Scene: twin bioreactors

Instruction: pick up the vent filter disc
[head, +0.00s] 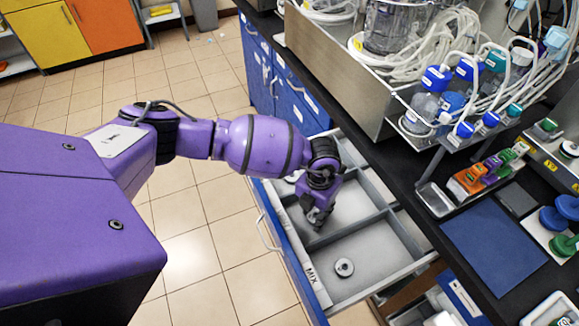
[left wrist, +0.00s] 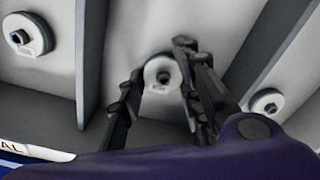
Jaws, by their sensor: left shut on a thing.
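My left gripper (head: 319,214) reaches down into the middle compartment of the open drawer (head: 372,257). In the left wrist view its dark fingers (left wrist: 160,76) are shut on a small white vent filter disc (left wrist: 155,87) with a dark central port. In the head view the gripper hides this disc. A similar disc (head: 344,267) lies in the near compartment, marked MIX. Another similar disc (head: 294,177) lies in the far compartment, partly hidden by my arm. Two discs also show in the side compartments in the left wrist view, at left (left wrist: 30,34) and right (left wrist: 267,102). My right gripper is out of view.
Grey dividers (head: 352,236) stand on both sides of the gripper. The dark bench (head: 405,170) overhangs the drawer's right side, carrying bottles, tubing and a blue mat (head: 497,238). Blue cabinets (head: 285,85) stand behind. Tiled floor (head: 205,215) is clear at left.

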